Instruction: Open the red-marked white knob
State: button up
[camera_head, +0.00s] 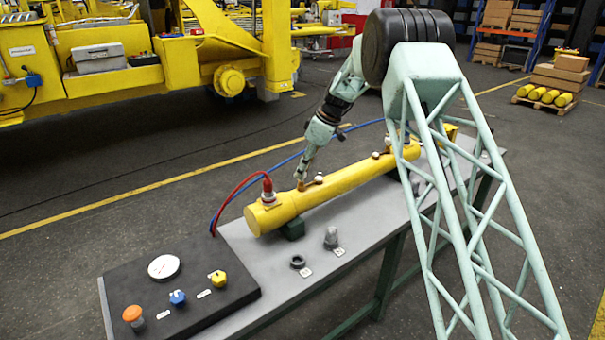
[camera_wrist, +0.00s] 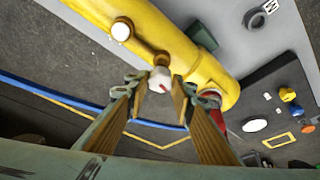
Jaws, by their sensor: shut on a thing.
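The white knob with a red mark (camera_wrist: 160,79) sits on a short brass stem at the side of the yellow cylinder (camera_wrist: 175,32). In the wrist view my gripper (camera_wrist: 160,84) has one finger on each side of the knob and is shut on it. In the head view my gripper (camera_head: 301,180) reaches down to the near end of the yellow cylinder (camera_head: 345,181), and I cannot make out the knob between the fingers. A second white knob (camera_wrist: 121,31) stands farther along the cylinder, apart from my gripper.
A red fitting (camera_head: 268,191) with red and blue hoses stands on the cylinder's left end. A dark ring (camera_head: 298,262) and a grey fitting (camera_head: 331,238) lie in front.

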jog(key=shift+f+n+g, duration=0.1)
jog(key=shift+n+g, duration=0.3)
jog(key=shift+n, duration=0.8)
jog(key=o, duration=0.8)
jog(key=shift+o, duration=0.2)
jog(key=shift+w, duration=0.1)
jog(key=v, duration=1.2)
jog(key=shift+d, duration=0.1)
